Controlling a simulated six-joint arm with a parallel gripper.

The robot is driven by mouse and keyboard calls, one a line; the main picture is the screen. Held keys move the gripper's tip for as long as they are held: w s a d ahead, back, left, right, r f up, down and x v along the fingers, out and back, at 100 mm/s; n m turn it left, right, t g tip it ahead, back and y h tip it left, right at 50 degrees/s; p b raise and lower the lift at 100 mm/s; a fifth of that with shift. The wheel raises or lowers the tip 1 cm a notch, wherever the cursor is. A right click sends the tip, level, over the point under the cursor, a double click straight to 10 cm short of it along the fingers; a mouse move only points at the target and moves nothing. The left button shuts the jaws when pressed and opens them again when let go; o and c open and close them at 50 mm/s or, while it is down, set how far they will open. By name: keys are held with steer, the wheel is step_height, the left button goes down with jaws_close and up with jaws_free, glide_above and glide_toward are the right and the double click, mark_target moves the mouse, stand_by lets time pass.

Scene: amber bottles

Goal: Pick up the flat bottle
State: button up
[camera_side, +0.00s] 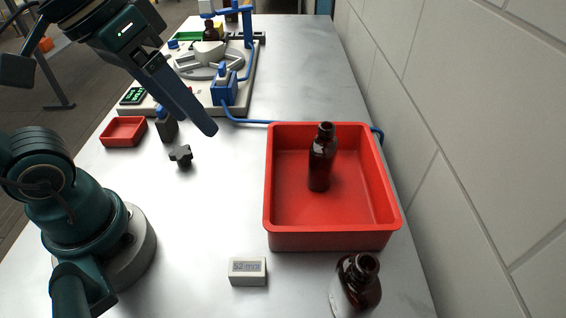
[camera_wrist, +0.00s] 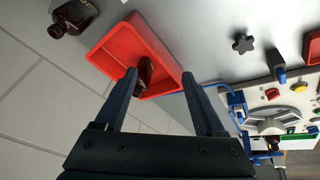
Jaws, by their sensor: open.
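A wide-shouldered amber bottle (camera_side: 357,287) stands on the table outside the red tray, at the lower right of the side view; it looks like the flat one. It also shows at the upper left of the wrist view (camera_wrist: 73,17). A slimmer, round amber bottle (camera_side: 322,160) stands upright inside the red tray (camera_side: 283,240); the wrist view shows it near my left finger (camera_wrist: 144,70). My gripper (camera_wrist: 159,75) is open and empty. In the side view my gripper (camera_side: 206,122) hangs above the table, left of the tray, apart from both bottles.
A machine (camera_side: 208,60) stands behind. A wall (camera_side: 470,120) borders the right.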

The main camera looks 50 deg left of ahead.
steer(key=w+d+n+g+h, duration=0.1)
steer(key=d+n+g+h, duration=0.45)
steer(key=d, duration=0.75)
steer(key=n+g+h, duration=0.4)
steer(key=n+h, duration=0.2)
steer(key=n, duration=0.2)
glide_above(358, 256)
steer(key=shift+t, duration=0.25)
steer(key=f, duration=1)
steer(key=shift+w+a+f, duration=0.2)
steer(key=shift+f, duration=0.15)
steer(key=shift+d+f+y, duration=0.1)
steer(key=shift+f+y, duration=0.15)
steer(key=shift+f, duration=0.3)
steer(key=shift+x, duration=2.4)
jaws_close()
